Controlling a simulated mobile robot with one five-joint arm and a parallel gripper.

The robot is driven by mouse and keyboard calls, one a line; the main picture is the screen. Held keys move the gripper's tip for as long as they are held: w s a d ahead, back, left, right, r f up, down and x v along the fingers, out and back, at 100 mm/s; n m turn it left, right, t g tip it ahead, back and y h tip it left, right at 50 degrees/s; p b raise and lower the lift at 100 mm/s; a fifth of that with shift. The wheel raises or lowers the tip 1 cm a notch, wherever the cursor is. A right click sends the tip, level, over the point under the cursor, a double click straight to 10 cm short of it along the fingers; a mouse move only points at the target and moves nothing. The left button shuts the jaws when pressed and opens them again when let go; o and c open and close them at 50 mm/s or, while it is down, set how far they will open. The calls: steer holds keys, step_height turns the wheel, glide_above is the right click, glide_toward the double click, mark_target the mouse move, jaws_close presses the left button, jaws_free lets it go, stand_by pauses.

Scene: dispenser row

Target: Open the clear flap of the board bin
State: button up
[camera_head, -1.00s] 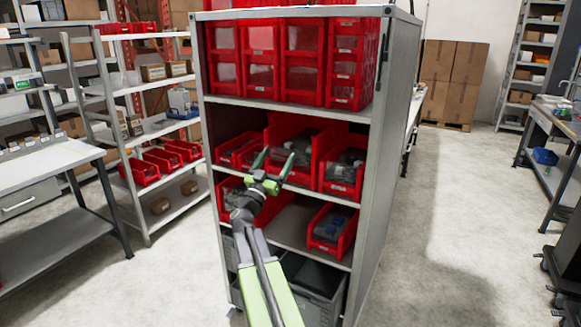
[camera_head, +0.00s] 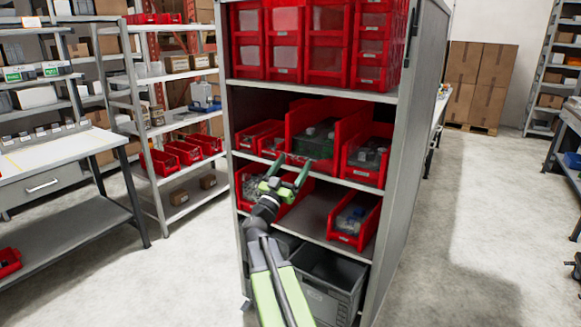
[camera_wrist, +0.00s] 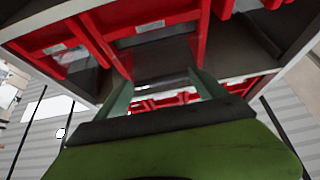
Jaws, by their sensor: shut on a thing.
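The board bin (camera_head: 347,125) is the large red bin in the middle of the upper open shelf row. Green and grey parts show inside it, behind its clear front flap (camera_head: 312,150). My gripper (camera_head: 294,163) is at the lower front of this bin, its two green fingers spread across the flap's width. In the wrist view the fingers (camera_wrist: 160,85) reach up to a dark see-through panel, the flap (camera_wrist: 161,55), between red walls. The gripper is shut on it. The flap looks closed or nearly so; its exact angle is hard to tell.
Smaller red bins (camera_head: 368,158) stand on both sides. Another bin (camera_head: 354,220) sits on the shelf below, with bare shelf beside it. Grey crates (camera_head: 333,279) are at the bottom.

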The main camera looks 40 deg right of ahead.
steer(key=shift+f, duration=0.5)
steer(key=shift+w, duration=0.1)
steer(key=o, duration=2)
steer(key=shift+d, duration=0.1)
